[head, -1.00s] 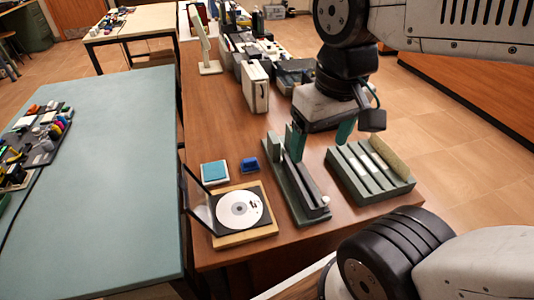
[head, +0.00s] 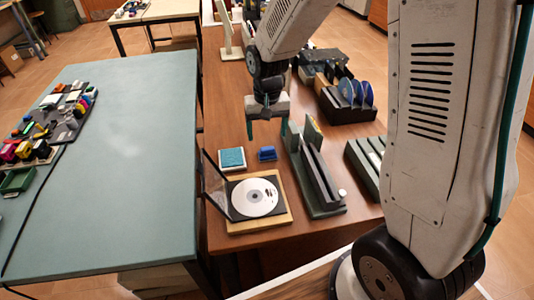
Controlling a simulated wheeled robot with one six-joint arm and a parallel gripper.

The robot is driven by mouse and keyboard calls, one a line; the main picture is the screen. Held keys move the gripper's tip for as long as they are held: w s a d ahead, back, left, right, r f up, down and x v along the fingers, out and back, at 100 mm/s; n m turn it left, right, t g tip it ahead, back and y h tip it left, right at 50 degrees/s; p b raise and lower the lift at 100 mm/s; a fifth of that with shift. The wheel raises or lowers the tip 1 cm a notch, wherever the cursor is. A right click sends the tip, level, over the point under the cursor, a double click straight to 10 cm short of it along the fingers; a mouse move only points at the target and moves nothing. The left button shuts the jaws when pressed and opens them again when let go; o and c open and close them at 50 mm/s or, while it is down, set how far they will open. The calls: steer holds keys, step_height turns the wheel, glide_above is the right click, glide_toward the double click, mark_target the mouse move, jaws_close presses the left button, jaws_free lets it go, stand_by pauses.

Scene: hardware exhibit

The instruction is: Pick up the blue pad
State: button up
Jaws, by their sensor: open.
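A small dark blue block-like pad (head: 267,153) lies on the brown wooden table, just right of a square teal-blue pad (head: 232,157) in a white tray. I cannot tell which of the two the name blue pad means. My gripper (head: 266,137) points down above the table, with its two green fingers apart and nothing between them. In the picture it is just above the dark blue pad, apart from it. How high it hangs is hard to tell.
An open disc case (head: 236,206) with a disc stands in front of the pads. A long dark green holder (head: 325,207) is close on the right, with a slotted green rack (head: 361,160) beyond. A disc rack (head: 345,105) stands behind. A teal table (head: 120,170) is at left.

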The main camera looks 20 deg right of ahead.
mark_target(267, 148)
step_height(267, 148, down, 8)
steer(key=shift+w+d+r, duration=0.15)
steer(key=shift+r, duration=0.05)
steer(key=c, duration=1.1)
